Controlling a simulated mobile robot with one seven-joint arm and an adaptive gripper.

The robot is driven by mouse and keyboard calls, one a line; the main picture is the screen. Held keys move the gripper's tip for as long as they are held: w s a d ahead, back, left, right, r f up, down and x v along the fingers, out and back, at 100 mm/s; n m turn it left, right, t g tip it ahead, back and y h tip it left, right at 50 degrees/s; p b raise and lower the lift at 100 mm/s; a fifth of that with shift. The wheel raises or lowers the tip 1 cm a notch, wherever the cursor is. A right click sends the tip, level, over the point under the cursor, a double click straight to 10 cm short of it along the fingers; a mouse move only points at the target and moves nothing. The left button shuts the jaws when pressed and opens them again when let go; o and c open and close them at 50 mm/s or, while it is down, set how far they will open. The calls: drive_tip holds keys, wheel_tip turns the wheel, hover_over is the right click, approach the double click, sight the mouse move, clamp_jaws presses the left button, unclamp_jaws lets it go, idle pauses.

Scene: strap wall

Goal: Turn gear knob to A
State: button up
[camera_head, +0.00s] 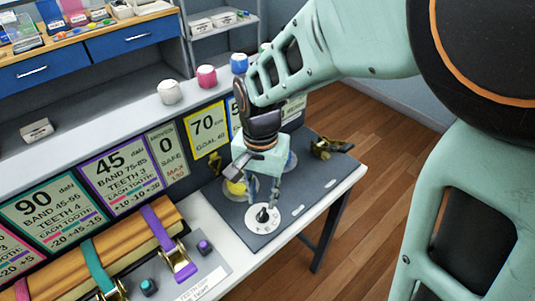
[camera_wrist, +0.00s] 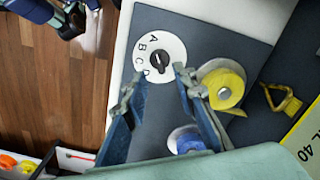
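The gear knob (camera_wrist: 160,62) is a small black knob at the centre of a white round dial (camera_wrist: 170,44) lettered A, B, C and more. In the wrist view, A is at the dial's upper left and the other letters run down its left side. The pointer's exact setting is too small to tell. In the head view, the knob (camera_head: 263,214) is on the grey plate near the table's front edge. My gripper (camera_wrist: 155,80) is open and empty, its fingertips apart, above and just short of the knob. It points down at the dial in the head view (camera_head: 263,199).
A yellow strap roll (camera_wrist: 222,88) and a blue one (camera_wrist: 187,140) lie beside the gripper on the grey plate (camera_head: 318,182). Straps with ratchets (camera_head: 175,250) are left, under number signs (camera_head: 118,175).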

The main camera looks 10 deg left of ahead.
sight(262, 211)
wheel_tip(262, 211, up, 7)
drive_tip(key=shift+f, duration=0.15)
idle(0.4)
